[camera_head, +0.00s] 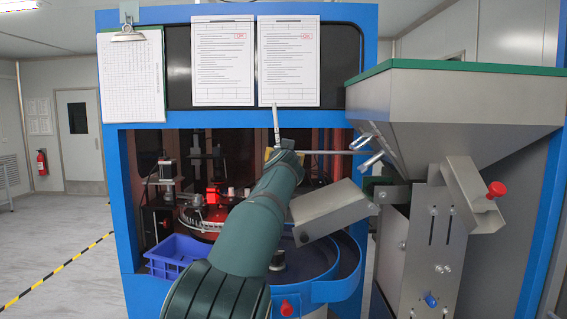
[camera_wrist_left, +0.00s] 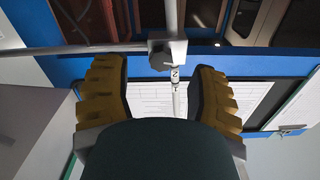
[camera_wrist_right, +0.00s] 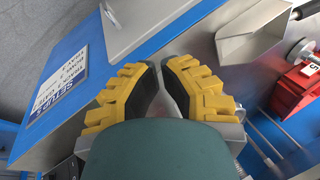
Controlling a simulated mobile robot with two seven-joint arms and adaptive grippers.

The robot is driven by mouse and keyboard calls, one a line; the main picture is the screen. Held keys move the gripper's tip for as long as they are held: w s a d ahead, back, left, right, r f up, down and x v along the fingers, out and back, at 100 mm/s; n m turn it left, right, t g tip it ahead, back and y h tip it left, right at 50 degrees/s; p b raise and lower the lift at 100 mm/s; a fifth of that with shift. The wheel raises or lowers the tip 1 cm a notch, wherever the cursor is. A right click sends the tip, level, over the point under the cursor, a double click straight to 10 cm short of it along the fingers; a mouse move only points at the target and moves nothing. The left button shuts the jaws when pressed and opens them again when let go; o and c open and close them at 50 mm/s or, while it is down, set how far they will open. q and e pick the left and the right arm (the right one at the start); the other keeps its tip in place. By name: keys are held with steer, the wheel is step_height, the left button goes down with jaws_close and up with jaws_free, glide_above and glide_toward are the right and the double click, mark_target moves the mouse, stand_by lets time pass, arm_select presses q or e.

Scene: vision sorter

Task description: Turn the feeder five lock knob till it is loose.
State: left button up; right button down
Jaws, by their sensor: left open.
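In the left wrist view a dark knob (camera_wrist_left: 162,57) sits on a grey clamp block (camera_wrist_left: 178,47) where two rods cross. A small tag (camera_wrist_left: 175,72) beside it seems to read 2. My left gripper (camera_wrist_left: 157,75) is open, with one finger on each side of the knob and tag; whether it touches is unclear. In the head view its arm hides most of it, by the thin rod (camera_head: 325,152). My right gripper (camera_wrist_right: 160,68) has a narrow gap between its tips and holds nothing visible. A tag with 5 (camera_wrist_right: 312,68) is on a red block (camera_wrist_right: 299,91) beside a silver-and-black knob (camera_wrist_right: 302,49).
A steel hopper (camera_head: 455,110) stands right, with a red knob (camera_head: 497,189) and blue knob (camera_head: 431,300). A chute (camera_head: 330,207) is above the round blue bowl (camera_head: 335,288). A blue bin (camera_head: 172,255) stands left. A sign (camera_wrist_right: 58,88) lies near my right gripper.

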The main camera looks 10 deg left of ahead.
arm_select(q)
steer(key=s+d, duration=0.1)
steer(key=s, duration=0.7)
steer(key=shift+s+d, duration=0.3)
